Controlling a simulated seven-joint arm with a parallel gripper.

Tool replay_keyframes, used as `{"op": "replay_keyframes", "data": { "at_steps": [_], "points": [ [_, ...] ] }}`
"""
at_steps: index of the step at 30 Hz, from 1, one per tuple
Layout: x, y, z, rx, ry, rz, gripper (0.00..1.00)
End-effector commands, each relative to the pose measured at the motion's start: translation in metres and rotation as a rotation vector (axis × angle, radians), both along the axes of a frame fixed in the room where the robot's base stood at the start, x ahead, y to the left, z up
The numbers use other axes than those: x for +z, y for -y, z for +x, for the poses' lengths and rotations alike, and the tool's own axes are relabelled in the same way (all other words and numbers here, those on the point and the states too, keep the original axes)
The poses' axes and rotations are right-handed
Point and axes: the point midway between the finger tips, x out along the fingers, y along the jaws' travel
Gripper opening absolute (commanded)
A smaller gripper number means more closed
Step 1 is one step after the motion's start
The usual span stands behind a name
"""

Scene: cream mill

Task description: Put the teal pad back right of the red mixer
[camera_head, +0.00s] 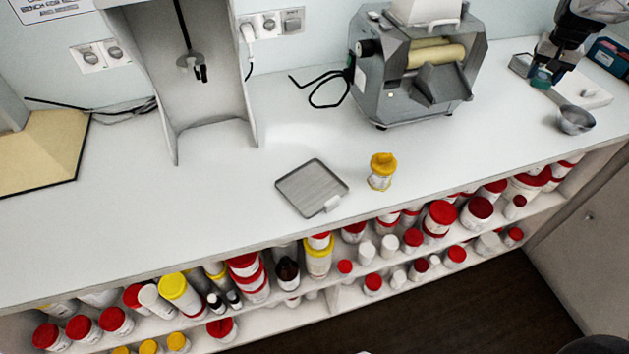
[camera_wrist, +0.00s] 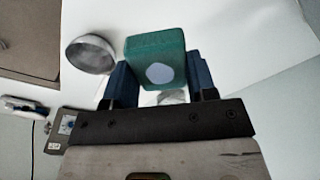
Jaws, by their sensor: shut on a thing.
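The teal pad (camera_wrist: 155,55) is a small block with a pale round spot on its face. In the wrist view it sits between the two dark fingers of my gripper (camera_wrist: 161,78), which is shut on it. In the head view my gripper (camera_head: 545,72) is at the far right of the counter, with a bit of the teal pad (camera_head: 541,78) showing under it, above or beside a white flat plate (camera_head: 592,96). I cannot tell whether the pad touches anything below. I cannot make out a red mixer in either view.
A metal bowl (camera_head: 576,120) stands close to my gripper, near the counter's front edge. A blue box (camera_head: 609,54) is at the right edge. A grey roller mill (camera_head: 415,75), a yellow-capped jar (camera_head: 382,171) and a grey tray (camera_head: 308,187) stand left. Counter between mill and bowl is clear.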

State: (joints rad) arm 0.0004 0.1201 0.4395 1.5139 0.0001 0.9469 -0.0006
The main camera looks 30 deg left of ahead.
Motion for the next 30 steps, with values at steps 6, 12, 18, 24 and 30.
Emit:
{"op": "replay_keyframes", "data": {
  "at_steps": [6, 12, 18, 24, 30],
  "points": [
    [0.0, 0.011, 0.0, -0.001, 0.0, 0.0, 0.33],
    [0.0, 0.028, 0.001, -0.002, 0.0, 0.0, 0.33],
    [0.002, 0.045, 0.001, -0.002, 0.0, 0.0, 0.33],
    [0.016, 0.037, 0.005, -0.001, 0.001, 0.0, 0.33],
    [0.029, 0.014, 0.007, -0.003, -0.001, 0.0, 0.33]
  ]
}}
